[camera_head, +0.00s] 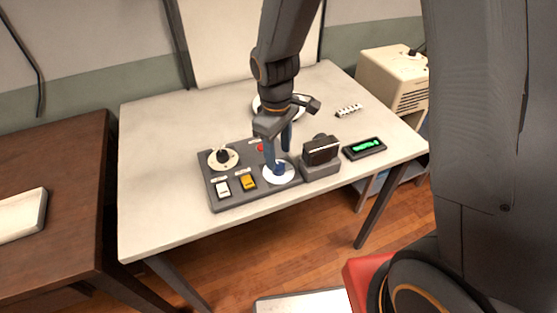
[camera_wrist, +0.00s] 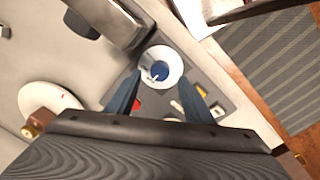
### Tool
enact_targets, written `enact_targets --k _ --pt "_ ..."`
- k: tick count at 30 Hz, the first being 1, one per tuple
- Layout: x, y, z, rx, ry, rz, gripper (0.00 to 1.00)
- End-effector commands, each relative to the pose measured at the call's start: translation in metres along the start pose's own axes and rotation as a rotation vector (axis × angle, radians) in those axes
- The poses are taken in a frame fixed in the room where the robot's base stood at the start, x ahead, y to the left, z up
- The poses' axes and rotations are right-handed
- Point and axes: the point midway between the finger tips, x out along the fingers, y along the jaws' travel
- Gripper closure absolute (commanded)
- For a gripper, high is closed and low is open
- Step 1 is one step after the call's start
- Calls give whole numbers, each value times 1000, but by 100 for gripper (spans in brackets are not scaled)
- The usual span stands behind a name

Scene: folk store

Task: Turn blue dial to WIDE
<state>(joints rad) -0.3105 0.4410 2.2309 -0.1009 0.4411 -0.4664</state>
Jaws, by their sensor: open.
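The blue dial (camera_wrist: 160,72) sits on a round white plate on the dark control panel (camera_head: 229,201). In the head view the blue dial (camera_head: 280,168) is partly hidden by my gripper. My gripper (camera_head: 277,158) is open and points down just above the dial. In the wrist view my gripper's two blue fingers (camera_wrist: 168,92) are spread apart, with the dial beyond and between their tips. I cannot tell whether a finger touches the dial. A small white mark shows on the dial, but no WIDE label can be read.
The panel also holds a black knob (camera_head: 223,156), a white switch (camera_head: 222,188), a yellow switch (camera_head: 248,182) and a red button (camera_head: 260,147). A dark boxy device (camera_head: 320,151) stands close on the right. A green display (camera_head: 364,148) lies beyond it.

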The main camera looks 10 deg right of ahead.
Motion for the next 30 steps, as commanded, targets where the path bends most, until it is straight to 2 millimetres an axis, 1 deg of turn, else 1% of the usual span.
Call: enact_targets --k 4,9,13,30 --pt "-18 0 -1 -1 3 2 53" --pt "-31 0 -1 -1 2 1 53" --pt "-34 0 0 -1 0 0 53" --pt "-34 1 1 2 0 0 53"
